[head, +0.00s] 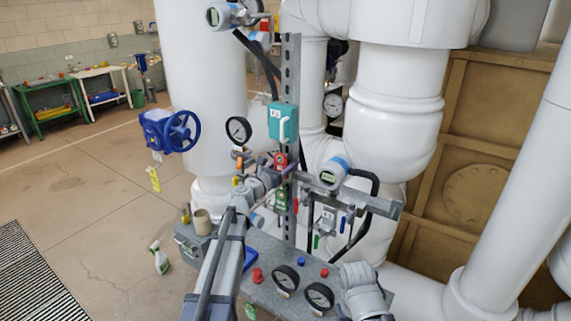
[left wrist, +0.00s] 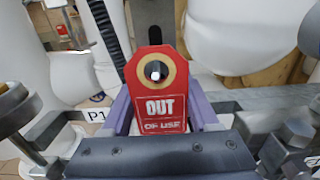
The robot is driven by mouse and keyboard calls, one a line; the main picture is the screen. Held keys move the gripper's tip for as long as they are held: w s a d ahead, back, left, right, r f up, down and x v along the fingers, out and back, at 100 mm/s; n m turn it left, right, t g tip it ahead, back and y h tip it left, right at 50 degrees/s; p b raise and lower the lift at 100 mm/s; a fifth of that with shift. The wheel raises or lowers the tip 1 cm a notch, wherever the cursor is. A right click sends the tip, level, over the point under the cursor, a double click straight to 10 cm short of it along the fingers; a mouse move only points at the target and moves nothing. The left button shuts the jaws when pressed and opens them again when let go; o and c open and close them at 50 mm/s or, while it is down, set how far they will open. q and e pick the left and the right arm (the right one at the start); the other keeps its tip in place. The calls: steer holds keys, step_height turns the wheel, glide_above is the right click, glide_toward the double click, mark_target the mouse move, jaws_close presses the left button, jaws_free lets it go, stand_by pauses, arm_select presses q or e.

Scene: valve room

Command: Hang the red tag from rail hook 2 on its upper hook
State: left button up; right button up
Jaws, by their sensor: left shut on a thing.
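The red tag (left wrist: 157,100) reads "OUT OF USE" and has a brass-ringed hole near its top. My left gripper (left wrist: 163,122) is shut on its lower part, with a purple finger on each side. The tag stands upright in the wrist view. In the head view the red tag (head: 281,160) shows small in front of the slotted upright post (head: 291,75), below a teal box with a white handle (head: 283,122). Something pale shows through the tag's hole; I cannot tell whether a hook passes through it.
A green tag (head: 281,199) hangs just below the red one. A grey panel (head: 265,297) with gauges lies below. Large white pipes (head: 395,105) stand behind.

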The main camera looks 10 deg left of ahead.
arm_select(q)
steer(key=shift+f+b, duration=0.4)
steer(key=shift+f, duration=0.05)
stand_by(0.4)
steer(key=o, duration=1.1)
steer(key=shift+o, duration=0.2)
steer(key=v, duration=0.8)
steer(key=shift+w, duration=0.1)
